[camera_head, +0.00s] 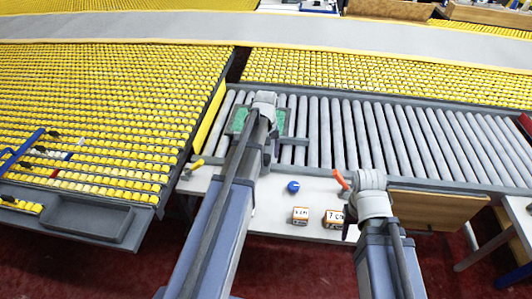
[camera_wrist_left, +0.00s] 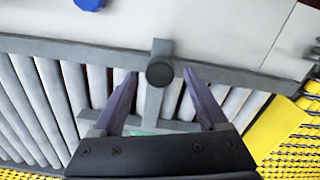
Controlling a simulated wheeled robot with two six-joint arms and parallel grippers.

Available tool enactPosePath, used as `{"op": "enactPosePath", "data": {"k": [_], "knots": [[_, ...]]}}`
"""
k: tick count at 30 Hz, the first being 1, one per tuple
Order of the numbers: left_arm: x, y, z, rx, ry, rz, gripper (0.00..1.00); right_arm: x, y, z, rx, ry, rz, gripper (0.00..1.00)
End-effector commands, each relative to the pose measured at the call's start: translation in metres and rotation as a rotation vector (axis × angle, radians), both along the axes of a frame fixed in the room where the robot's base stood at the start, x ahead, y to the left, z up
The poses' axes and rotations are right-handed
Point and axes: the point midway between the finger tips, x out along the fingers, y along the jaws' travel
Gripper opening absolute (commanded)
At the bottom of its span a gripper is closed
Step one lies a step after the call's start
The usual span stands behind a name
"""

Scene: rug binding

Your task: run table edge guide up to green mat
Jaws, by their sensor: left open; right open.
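The green mat (camera_head: 278,122) lies on the grey rollers, partly hidden by my left arm in the head view. Only a thin strip of it (camera_wrist_left: 145,131) shows in the left wrist view. The table edge guide (camera_wrist_left: 185,126) is a grey crossbar on a stem, with a dark round knob at the roller table's edge rail. Its crossbar (camera_head: 292,141) is close to the mat's near side; I cannot tell if they touch. My left gripper (camera_wrist_left: 161,76) is open, its fingers on either side of the stem and knob, not closed on them. My right gripper (camera_head: 350,217) is open above the white table.
The roller bed (camera_head: 420,145) is clear to the right. A yellow roller table (camera_head: 100,100) stands left.

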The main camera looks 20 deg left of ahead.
Motion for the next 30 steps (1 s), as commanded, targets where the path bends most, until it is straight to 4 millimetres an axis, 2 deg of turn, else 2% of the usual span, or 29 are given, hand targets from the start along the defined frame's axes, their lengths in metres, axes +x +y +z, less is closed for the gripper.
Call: {"op": "enactPosePath", "data": {"k": [1, 10, 28, 30], "knots": [[0.000, 0.000, 0.014, 0.000, 0.000, 0.000, 0.76, 0.000, 0.000, 0.014, 0.000, 0.000, 0.000, 0.50], [0.000, 0.000, 0.050, 0.000, 0.000, 0.000, 0.76, 0.000, 0.000, 0.050, 0.000, 0.000, 0.000, 0.50], [0.000, 0.000, 0.053, 0.000, 0.000, -0.001, 0.76, 0.000, 0.000, 0.053, 0.000, 0.000, 0.000, 0.50], [-0.003, -0.006, 0.053, 0.001, 0.001, -0.015, 0.76, 0.000, 0.000, 0.053, 0.000, 0.000, 0.000, 0.50]]}}
